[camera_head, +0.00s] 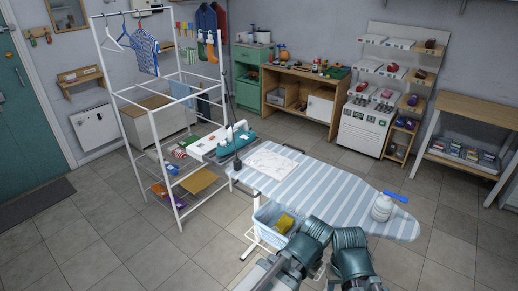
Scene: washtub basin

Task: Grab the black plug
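A small dark object (237,163), possibly the black plug, sits at the left end of the striped ironing board (325,188). It is too small to make out clearly. A teal iron (236,138) stands close behind it on a white rest. My two teal arms come up from the bottom of the picture in front of the board, well apart from the dark object. No gripper fingers can be made out on either arm.
A white rack (139,130) with hanging clothes stands left of the board. A basket (265,222) with a yellow item sits below. Tiled floor is free at left and right.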

